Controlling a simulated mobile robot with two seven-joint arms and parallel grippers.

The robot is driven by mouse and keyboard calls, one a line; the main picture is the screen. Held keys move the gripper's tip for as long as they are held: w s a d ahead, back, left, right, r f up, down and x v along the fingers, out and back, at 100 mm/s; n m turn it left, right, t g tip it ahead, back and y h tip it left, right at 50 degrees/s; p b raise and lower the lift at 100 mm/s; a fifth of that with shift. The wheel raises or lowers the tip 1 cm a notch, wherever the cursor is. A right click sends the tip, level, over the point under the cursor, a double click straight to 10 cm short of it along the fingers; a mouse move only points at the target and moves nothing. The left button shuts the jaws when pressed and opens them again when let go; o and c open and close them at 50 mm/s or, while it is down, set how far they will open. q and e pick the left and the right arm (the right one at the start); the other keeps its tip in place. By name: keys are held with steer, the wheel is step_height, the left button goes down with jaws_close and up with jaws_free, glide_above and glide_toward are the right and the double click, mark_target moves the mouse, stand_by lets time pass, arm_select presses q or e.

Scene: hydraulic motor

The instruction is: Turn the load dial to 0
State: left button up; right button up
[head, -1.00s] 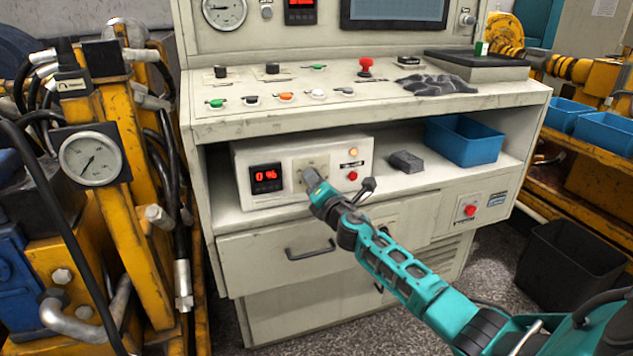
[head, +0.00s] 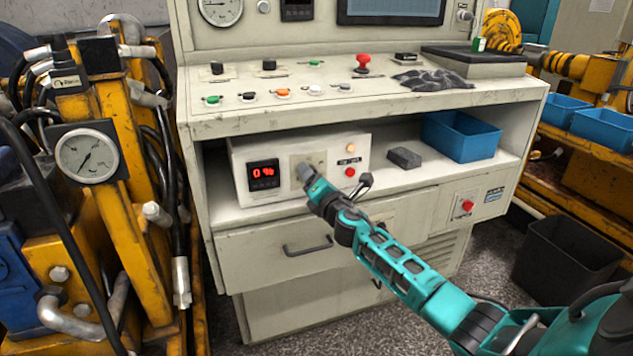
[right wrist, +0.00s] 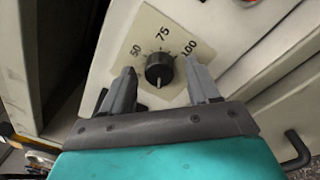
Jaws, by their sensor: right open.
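The load dial is a black round knob (right wrist: 160,70) on a beige scale plate in the right wrist view, with 50, 75 and 100 printed around its far side. Its white pointer mark faces toward my gripper, away from the 75. The near part of the scale is hidden. My right gripper (right wrist: 162,88) is open, with one finger on each side of the knob; I cannot tell whether they touch it. In the head view the right gripper (head: 308,175) is at the control box (head: 283,188) and covers the dial. The box's red display (head: 264,174) reads 0 %. My left gripper is out of view.
A red button (head: 350,172) and an amber lamp (head: 350,147) sit right of the dial. A grey block (head: 404,158) and a blue bin (head: 462,137) share the shelf. The console's worktop (head: 430,101) overhangs the box.

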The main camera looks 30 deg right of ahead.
steer(key=s+a+p, duration=0.2)
steer(key=s, duration=1)
steer(key=shift+s+a+f, duration=0.2)
steer(key=shift+s+a, duration=0.05)
steer(key=shift+s, duration=0.1)
